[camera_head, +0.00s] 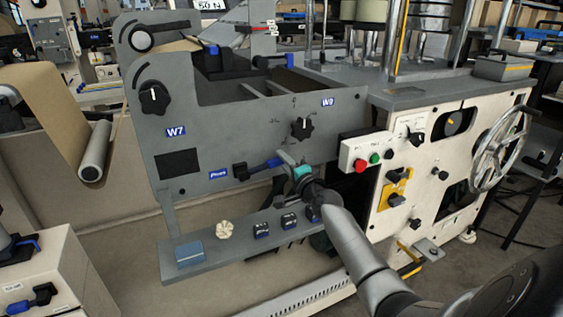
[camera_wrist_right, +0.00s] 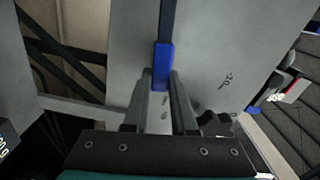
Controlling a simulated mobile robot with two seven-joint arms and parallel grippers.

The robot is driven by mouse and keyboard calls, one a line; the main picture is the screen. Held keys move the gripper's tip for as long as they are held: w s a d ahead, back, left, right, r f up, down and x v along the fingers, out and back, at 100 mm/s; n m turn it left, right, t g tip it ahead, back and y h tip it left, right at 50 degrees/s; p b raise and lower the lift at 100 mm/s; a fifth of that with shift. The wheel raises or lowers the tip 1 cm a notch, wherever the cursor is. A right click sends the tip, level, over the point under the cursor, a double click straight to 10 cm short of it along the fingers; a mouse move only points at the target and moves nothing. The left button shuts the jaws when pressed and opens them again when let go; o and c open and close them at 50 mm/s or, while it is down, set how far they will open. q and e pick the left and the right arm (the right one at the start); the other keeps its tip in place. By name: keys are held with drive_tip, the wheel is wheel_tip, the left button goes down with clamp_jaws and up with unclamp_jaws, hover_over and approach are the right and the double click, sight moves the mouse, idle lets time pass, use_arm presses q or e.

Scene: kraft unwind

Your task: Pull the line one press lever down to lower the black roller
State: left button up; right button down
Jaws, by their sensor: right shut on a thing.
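The press lever (camera_head: 262,165) is a blue handle on a black mount, on the lower part of the grey machine panel beside a small blue label. It points right, roughly level with a slight upward tilt. My right gripper (camera_head: 287,160) comes from the lower right and is shut on the lever's outer end. In the right wrist view, the blue lever (camera_wrist_right: 163,60) runs up from between the two fingers of the gripper (camera_wrist_right: 160,88). I cannot clearly make out the black roller. My left gripper is not in view.
A grey ledge (camera_head: 215,243) with several small items runs below the panel. A control box with red and green buttons (camera_head: 362,160) sits right of my gripper. A black knob (camera_head: 301,128) is just above it. A handwheel (camera_head: 497,150) stands farther right.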

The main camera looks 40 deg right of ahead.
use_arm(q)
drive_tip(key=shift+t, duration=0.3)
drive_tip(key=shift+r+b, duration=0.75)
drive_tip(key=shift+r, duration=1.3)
use_arm(e)
drive_tip(key=shift+f+m, duration=1.1)
drive_tip(key=c, duration=0.7)
unclamp_jaws()
use_arm(q)
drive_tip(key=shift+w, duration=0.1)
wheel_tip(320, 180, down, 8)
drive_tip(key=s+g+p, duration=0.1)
drive_tip(key=p, duration=0.3)
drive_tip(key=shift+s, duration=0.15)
use_arm(e)
drive_tip(key=shift+v, duration=7.6)
